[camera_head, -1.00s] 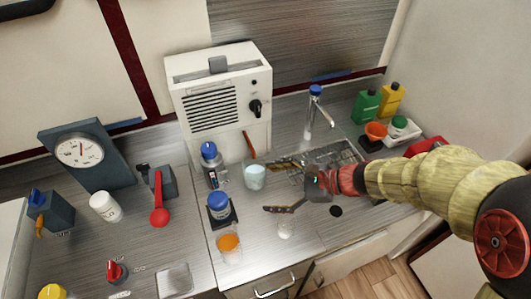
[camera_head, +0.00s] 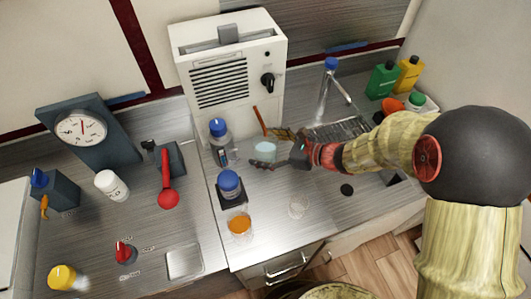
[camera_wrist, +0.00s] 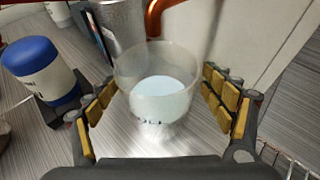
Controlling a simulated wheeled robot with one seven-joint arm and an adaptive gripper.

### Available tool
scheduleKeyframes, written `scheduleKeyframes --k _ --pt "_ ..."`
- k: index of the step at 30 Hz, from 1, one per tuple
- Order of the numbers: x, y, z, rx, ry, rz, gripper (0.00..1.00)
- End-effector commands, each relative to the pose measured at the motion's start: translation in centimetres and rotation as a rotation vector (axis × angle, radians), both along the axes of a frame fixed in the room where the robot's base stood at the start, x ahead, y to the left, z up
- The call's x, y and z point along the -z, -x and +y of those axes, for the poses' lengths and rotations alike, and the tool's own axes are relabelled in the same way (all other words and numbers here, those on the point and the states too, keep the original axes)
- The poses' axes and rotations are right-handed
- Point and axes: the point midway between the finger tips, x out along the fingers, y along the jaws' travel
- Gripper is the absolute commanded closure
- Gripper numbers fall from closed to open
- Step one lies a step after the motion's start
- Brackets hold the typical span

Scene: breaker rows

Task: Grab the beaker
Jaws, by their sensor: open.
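The beaker (camera_head: 264,152) is a clear cup with pale blue-white contents, upright on the counter in front of the white box-shaped device. My gripper (camera_head: 272,148) is open, with its fingers reaching in from the right on either side of the beaker. In the wrist view the beaker (camera_wrist: 157,88) stands between the open padded fingers (camera_wrist: 165,105). Gaps show between the pads and the beaker walls, so the fingers look apart from it.
A blue-capped jar (camera_head: 229,185) on a dark square base and a blue-capped bottle (camera_head: 220,138) stand left of the beaker. A copper-coloured rod (camera_wrist: 157,14) is close behind it. A cup with orange contents (camera_head: 240,224) stands in front. The sink tap (camera_head: 328,85) is at right.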

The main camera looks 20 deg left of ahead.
Motion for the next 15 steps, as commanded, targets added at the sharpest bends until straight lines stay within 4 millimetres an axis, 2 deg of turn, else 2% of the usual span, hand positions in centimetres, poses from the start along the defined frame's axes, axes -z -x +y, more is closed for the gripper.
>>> scheduleKeyframes --k 1,6,15 --pt "0.9 0.2 0.8 -0.004 0.001 0.001 0.18" --pt "1.7 0.0 2.7 -0.003 0.001 0.000 0.18" --pt "1.7 -0.1 3.3 0.000 0.001 0.000 0.18"
